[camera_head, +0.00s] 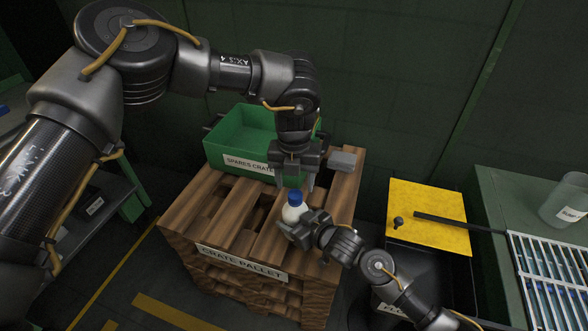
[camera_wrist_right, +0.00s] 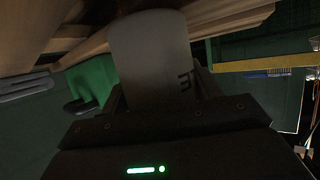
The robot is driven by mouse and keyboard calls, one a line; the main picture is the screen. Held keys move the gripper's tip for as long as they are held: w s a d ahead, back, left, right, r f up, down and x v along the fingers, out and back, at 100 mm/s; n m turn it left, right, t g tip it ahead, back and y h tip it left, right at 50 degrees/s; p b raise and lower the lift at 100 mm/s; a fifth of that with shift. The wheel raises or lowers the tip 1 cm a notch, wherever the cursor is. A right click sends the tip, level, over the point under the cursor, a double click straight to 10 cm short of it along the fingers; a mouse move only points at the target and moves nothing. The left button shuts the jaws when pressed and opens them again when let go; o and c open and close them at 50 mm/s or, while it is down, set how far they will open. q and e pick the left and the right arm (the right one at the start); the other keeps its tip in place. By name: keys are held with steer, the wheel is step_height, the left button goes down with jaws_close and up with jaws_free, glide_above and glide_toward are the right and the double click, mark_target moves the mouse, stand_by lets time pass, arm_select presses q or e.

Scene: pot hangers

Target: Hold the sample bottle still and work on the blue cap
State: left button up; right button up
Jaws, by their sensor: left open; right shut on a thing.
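The white sample bottle (camera_head: 291,213) stands upright on the wooden crate pallet in the head view, with its blue cap (camera_head: 295,197) on top. My right gripper (camera_head: 291,228) is shut on the bottle's body from the front right. In the right wrist view the bottle's pale body (camera_wrist_right: 150,55), with part of a dark marking, sits between the fingers; the cap is not visible there. My left gripper (camera_head: 295,184) points down from above, open, its fingers just above and to either side of the cap. I cannot tell whether they touch it.
A green spares crate (camera_head: 222,148) stands at the back of the slatted pallet (camera_head: 205,203). A grey block (camera_head: 342,160) is by the pallet's back right. A yellow panel (camera_head: 430,205) and a green bench with a clear beaker (camera_head: 565,200) and a rack are at the right.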

mark_target(295, 194)
arm_select(q)
steer(key=shift+f, duration=2.1)
steer(key=n, duration=0.6)
steer(key=shift+d+n, duration=0.1)
steer(key=shift+n, duration=0.3)
steer(key=n, duration=0.5)
steer(key=c, duration=1.1)
steer(key=m, duration=1)
steer(key=shift+m, duration=0.3)
steer(key=m, duration=1.1)
